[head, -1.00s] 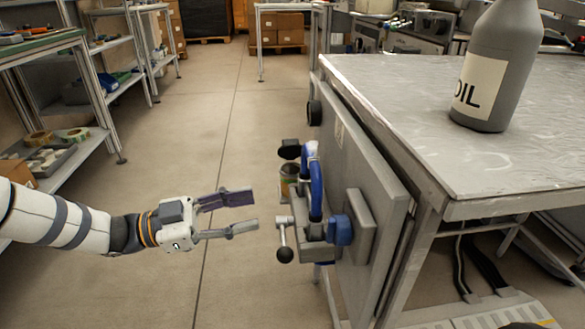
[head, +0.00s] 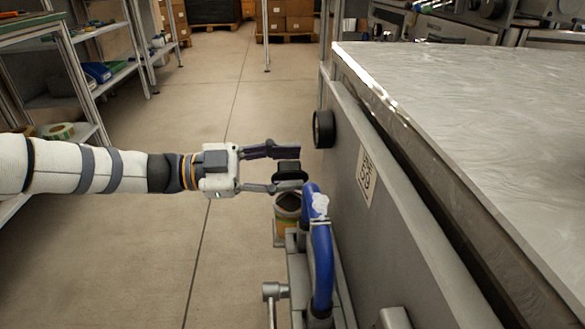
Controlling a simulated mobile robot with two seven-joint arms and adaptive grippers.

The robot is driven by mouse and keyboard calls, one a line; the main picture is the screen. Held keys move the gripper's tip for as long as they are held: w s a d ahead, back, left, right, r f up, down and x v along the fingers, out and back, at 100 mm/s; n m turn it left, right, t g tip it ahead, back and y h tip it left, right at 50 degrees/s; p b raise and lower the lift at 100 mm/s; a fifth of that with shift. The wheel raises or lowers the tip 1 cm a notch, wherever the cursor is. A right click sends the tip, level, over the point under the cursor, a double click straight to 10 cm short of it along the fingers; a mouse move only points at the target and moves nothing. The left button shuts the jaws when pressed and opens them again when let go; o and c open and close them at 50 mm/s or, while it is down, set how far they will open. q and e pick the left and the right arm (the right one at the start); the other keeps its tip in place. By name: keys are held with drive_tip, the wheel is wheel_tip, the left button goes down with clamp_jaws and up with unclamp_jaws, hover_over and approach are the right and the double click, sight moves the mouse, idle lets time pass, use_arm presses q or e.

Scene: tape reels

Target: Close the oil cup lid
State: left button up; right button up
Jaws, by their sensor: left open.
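The oil cup (head: 288,206) is a small round cup with a yellow-green side, mounted beside the metal bench's side panel. Its top is open and its inside looks dark. The black lid (head: 290,174) stands raised at the cup's far side, off the opening. My left gripper (head: 286,169) comes in from the left with its fingers spread and empty. Its upper finger lies beyond the lid, and its lower finger reaches close to the lid's left edge. I cannot tell whether it touches. My right gripper is not in view.
A blue curved handle (head: 322,262) rises right beside the cup, on grey machine hardware. A black round knob (head: 323,129) sticks out of the side panel (head: 405,235). The bench top (head: 460,120) fills the right. The floor at left is clear up to the shelves.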

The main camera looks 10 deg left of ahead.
use_arm(q)
drive_tip(key=shift+w+d, duration=0.15)
drive_tip(key=shift+d, duration=0.45)
clamp_jaws()
drive_tip(key=shift+m+p, duration=0.35)
drive_tip(key=shift+m, duration=0.15)
drive_tip(key=shift+s+m+p, duration=0.5)
drive_tip(key=shift+m, duration=0.4)
drive_tip(key=shift+s+d+f+m+p, duration=0.15)
drive_tip(key=shift+s+m+p, duration=0.1)
drive_tip(key=shift+m, duration=0.3)
drive_tip(key=shift+s+f+m+p, duration=0.1)
drive_tip(key=shift+m+p, duration=0.15)
drive_tip(key=shift+m, duration=0.3)
drive_tip(key=shift+s+f+m+p, duration=0.3)
drive_tip(key=shift+s+m+p, duration=0.05)
drive_tip(key=shift+m, duration=0.75)
idle(1.2)
unclamp_jaws()
drive_tip(key=shift+s, duration=0.1)
